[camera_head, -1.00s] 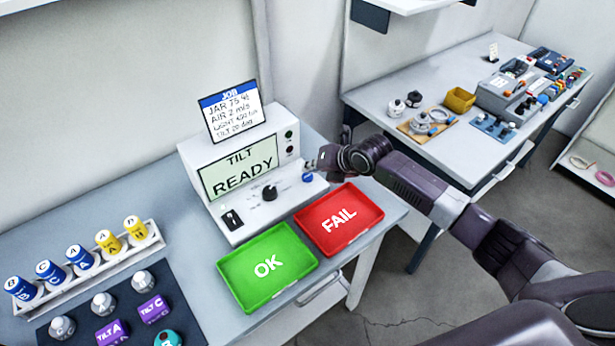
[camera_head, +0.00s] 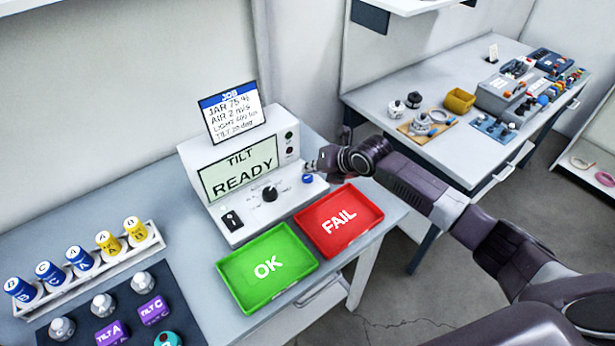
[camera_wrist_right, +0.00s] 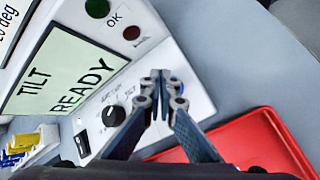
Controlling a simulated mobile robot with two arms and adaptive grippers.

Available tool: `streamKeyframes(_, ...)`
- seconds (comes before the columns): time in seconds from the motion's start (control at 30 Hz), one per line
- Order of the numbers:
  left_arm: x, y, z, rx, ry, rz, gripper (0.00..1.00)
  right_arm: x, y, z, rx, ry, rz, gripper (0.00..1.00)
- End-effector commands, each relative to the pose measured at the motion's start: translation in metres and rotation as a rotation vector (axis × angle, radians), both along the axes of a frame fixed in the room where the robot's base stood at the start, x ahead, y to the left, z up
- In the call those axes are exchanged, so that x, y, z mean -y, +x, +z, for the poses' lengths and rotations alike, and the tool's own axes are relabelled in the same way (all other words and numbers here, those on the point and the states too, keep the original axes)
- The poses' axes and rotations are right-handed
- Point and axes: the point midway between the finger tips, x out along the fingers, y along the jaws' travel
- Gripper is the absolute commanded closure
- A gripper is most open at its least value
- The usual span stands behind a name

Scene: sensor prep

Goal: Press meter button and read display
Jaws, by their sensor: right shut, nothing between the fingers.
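The white meter (camera_head: 217,160) stands on the bench, and its display (camera_head: 238,169) reads "TILT READY". It has a black knob (camera_head: 269,194) and a blue button (camera_head: 307,179) on its sloped front panel. My right gripper (camera_head: 312,165) is shut and empty, just above and behind the blue button in the head view. My left gripper is not in view.
A green OK tray (camera_head: 300,283) and a red FAIL tray (camera_head: 375,224) lie in front of the meter. A job card (camera_head: 232,113) stands on top of it. A rack (camera_head: 150,240) of blue and yellow jars is at left, beside a dark mat (camera_head: 182,310) with sensors.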

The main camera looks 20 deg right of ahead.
Motion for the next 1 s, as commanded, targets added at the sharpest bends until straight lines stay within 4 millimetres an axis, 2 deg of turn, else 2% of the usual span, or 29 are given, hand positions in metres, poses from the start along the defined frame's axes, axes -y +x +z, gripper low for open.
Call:
streamKeyframes(0.27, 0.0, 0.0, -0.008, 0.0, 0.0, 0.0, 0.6, 0.0, 0.0, -0.009, 0.0, -0.001, 0.0, 1.0)
streamKeyframes(1.0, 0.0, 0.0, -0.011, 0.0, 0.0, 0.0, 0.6, 0.0, 0.0, -0.012, 0.0, 0.0, 0.0, 1.0)
